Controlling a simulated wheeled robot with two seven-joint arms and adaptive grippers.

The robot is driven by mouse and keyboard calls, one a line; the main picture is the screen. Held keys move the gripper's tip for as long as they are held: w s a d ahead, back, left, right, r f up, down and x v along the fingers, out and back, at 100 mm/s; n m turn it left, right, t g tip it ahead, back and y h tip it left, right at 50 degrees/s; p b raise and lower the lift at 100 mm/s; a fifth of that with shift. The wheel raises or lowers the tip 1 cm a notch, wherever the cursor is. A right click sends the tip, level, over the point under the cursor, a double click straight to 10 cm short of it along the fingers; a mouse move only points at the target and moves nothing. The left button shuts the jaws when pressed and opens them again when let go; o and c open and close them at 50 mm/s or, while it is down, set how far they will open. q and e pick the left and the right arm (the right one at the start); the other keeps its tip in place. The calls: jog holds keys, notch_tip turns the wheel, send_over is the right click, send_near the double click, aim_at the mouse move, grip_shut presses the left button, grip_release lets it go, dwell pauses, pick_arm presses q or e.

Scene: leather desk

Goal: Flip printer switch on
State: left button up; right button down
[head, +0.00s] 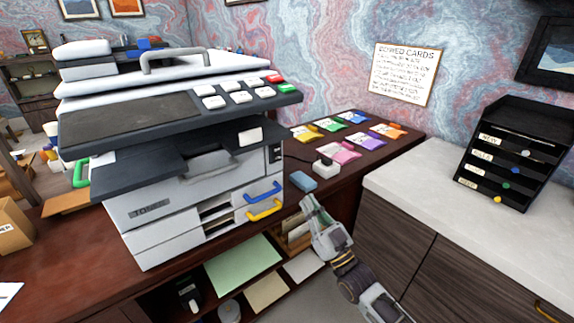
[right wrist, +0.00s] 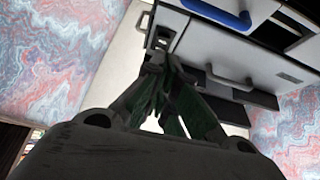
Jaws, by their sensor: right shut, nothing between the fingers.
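The printer (head: 160,205) is a large white and dark grey machine on the wooden desk. A small black switch panel (head: 275,153) is on the right end of its front, above the blue drawer handle. In the right wrist view the panel (right wrist: 160,38) shows just beyond the fingertips; I cannot tell which way the switch is set. My right gripper (head: 308,204) is shut and empty, in front of the printer's right side and below the panel in the head view. Its fingers (right wrist: 160,65) meet in the right wrist view, partly covering the printer front. My left gripper is not in view.
Blue (head: 263,191) and yellow (head: 264,210) drawer handles stick out from the printer's front. Coloured card packets (head: 345,153) and a blue block (head: 301,184) lie on the desk to the right. A black drawer rack (head: 518,150) stands on the pale counter (head: 420,200).

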aim_at(277, 149)
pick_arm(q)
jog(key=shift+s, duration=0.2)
pick_arm(e)
jog(key=shift+s+d+r+t+y, duration=0.25)
jog(key=shift+s+r, duration=0.1)
jog(key=shift+r, duration=0.15)
jog(key=shift+s+d+r+t+y, duration=0.15)
jog(key=shift+s+r+y, duration=0.15)
jog(key=shift+r, duration=0.2)
jog(key=shift+w+a+r, duration=0.1)
